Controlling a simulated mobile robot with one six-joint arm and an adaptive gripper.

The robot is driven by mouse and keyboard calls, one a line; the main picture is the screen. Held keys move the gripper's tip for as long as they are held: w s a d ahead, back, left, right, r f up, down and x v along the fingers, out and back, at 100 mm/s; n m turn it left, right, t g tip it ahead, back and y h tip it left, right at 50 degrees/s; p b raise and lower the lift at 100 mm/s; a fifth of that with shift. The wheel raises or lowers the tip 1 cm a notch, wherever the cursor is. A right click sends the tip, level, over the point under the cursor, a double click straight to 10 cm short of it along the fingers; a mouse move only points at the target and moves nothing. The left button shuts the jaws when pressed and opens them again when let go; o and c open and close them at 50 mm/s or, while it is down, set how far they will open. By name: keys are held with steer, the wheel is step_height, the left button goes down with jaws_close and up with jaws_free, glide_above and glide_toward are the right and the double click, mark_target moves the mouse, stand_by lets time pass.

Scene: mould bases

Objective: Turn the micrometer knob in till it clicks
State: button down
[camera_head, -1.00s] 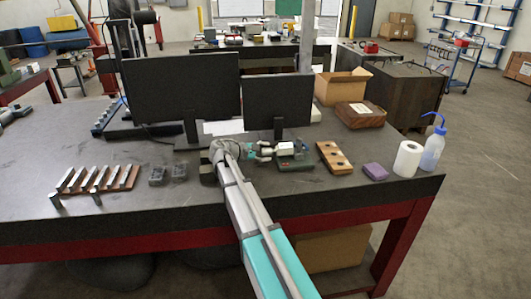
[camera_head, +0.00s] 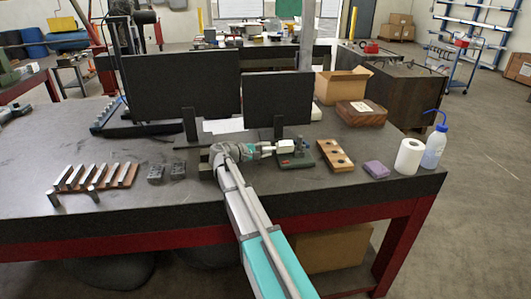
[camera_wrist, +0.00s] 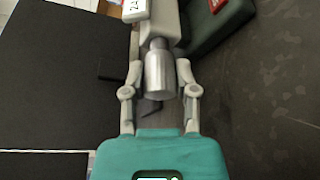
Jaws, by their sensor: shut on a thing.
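The micrometer shows in the wrist view with its silver cylindrical knob (camera_wrist: 159,76) pointing back toward my palm and a pale grey body (camera_wrist: 160,22) beyond it. In the head view its pale body (camera_head: 286,147) sits by a dark green stand (camera_head: 296,161) on the bench. My gripper (camera_wrist: 160,64) has one finger on each side of the knob and is shut on it. In the head view my gripper (camera_head: 268,149) reaches the micrometer from the left. The contact surfaces of the fingertips are partly hidden.
A wooden block with holes (camera_head: 334,155), a purple block (camera_head: 375,169), a paper roll (camera_head: 408,157) and a blue-capped bottle (camera_head: 434,148) are to the right. Free bench top lies in front of the micrometer.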

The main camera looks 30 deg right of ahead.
steer(key=shift+m, duration=0.5)
steer(key=shift+c, duration=2)
jaws_free()
steer(key=shift+r+n, duration=0.1)
steer(key=shift+n, duration=0.2)
steer(key=n+g+y+p, duration=0.1)
steer(key=n+p, duration=0.1)
steer(key=shift+n, duration=0.4)
steer(key=p+v, duration=0.4)
steer(key=v, duration=0.9)
steer(key=shift+a, duration=0.35)
